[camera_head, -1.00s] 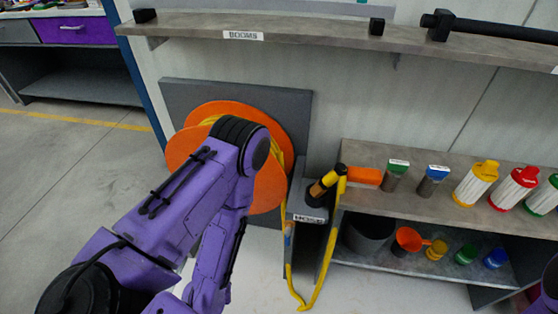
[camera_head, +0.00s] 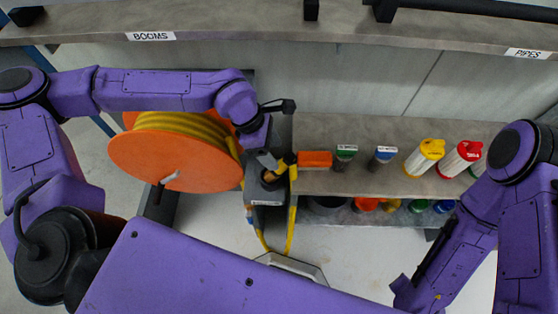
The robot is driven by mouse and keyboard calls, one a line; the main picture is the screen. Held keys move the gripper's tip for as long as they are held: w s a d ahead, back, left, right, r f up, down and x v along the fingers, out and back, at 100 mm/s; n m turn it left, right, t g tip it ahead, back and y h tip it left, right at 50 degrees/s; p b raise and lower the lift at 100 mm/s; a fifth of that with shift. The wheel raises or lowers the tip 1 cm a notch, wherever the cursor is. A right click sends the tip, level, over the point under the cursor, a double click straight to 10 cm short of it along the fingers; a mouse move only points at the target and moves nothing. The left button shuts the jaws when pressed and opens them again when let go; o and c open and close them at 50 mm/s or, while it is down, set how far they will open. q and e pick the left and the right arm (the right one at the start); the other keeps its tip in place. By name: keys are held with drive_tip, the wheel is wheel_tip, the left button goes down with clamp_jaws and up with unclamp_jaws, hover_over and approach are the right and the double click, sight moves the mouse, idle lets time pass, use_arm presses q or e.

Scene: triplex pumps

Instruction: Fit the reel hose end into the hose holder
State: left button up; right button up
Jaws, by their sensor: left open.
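The hose holder (camera_head: 266,191) is a small grey block labelled HOSE, between the orange reel (camera_head: 174,160) and the shelf unit. The reel hose end (camera_head: 273,173), orange and black, sits tilted at the holder's top; I cannot tell whether it is fully seated. Its yellow hose (camera_head: 291,226) hangs down in a loop in front. My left gripper (camera_head: 263,152) is open, pointing down just above and behind the hose end; its fingertips are hard to make out and contact is unclear. My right gripper (camera_head: 406,292) is low at the right, far from the hose, its jaws unclear.
An orange block (camera_head: 315,159) lies at the shelf's (camera_head: 300,124) left end, close to the hose end. Green, blue, yellow and red-topped containers stand along it. The booms shelf (camera_head: 220,28) runs overhead.

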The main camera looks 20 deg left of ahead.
sight(281, 166)
use_arm(q)
drive_tip(key=shift+s+d+f, duration=0.1)
drive_tip(key=shift+d+f, duration=0.05)
drive_tip(key=shift+f, duration=0.45)
drive_tip(key=shift+s+d+f, duration=0.1)
drive_tip(key=shift+d+f, duration=0.05)
drive_tip(key=shift+f, duration=0.45)
drive_tip(key=x, duration=0.5)
drive_tip(key=shift+w+f+b, duration=0.15)
drive_tip(key=shift+f+b, duration=0.05)
drive_tip(key=shift+b, duration=0.15)
clamp_jaws()
drive_tip(key=shift+r, duration=0.1)
